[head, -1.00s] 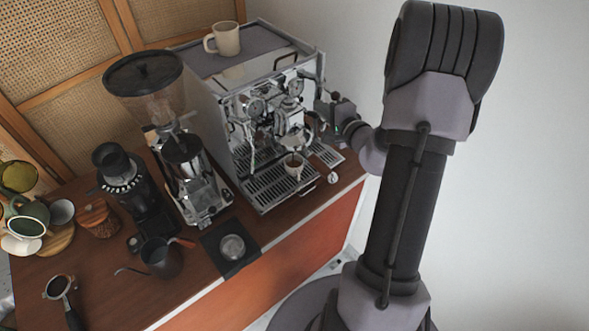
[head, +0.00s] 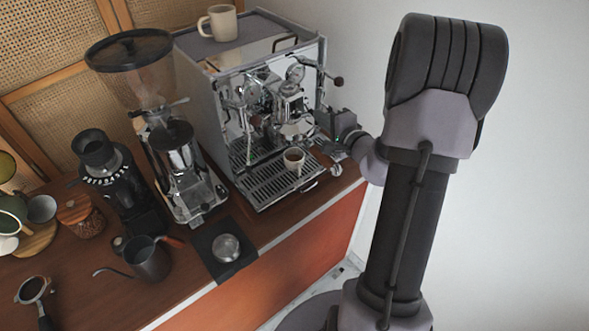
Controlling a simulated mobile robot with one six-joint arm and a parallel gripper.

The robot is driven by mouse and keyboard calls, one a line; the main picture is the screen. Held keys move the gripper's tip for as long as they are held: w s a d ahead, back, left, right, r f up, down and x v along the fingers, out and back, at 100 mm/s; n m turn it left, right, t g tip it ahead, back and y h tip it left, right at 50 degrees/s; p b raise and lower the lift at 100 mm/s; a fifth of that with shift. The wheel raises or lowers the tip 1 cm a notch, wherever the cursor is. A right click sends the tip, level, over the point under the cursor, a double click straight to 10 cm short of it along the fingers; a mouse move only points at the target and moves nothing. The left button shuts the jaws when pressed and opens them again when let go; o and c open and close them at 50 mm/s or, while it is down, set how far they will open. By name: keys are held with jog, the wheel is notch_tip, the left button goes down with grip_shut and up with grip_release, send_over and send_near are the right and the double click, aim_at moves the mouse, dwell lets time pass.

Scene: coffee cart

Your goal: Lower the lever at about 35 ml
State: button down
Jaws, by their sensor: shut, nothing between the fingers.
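The espresso machine (head: 200,95) stands at the back of the cart, with its chrome group head (head: 293,108) facing front right. A small light cup (head: 294,158) with brown liquid stands on the drip tray (head: 262,187) beneath the group. The liquid's level cannot be read. My gripper (head: 326,147) is shut and empty, at the right of the group and close to it. The lever cannot be clearly told from the chrome parts around it, and I cannot tell whether my fingers touch it. A dark knob (head: 337,81) sticks out above my gripper.
A grinder (head: 175,150) with a large hopper stands left of the machine, and a smaller dark grinder (head: 118,185) beside it. A kettle (head: 147,258), a dark mat (head: 205,245) and a portafilter (head: 33,291) lie in front. A mug (head: 219,22) stands on the machine.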

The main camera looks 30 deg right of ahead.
jog(key=shift+f+b, duration=0.6)
jog(key=shift+f, duration=0.2)
jog(key=shift+r, duration=0.25)
jog(key=b+v, duration=0.1)
jog(key=v, duration=0.7)
jog(key=shift+s+r, duration=0.25)
jog(key=shift+r, duration=0.1)
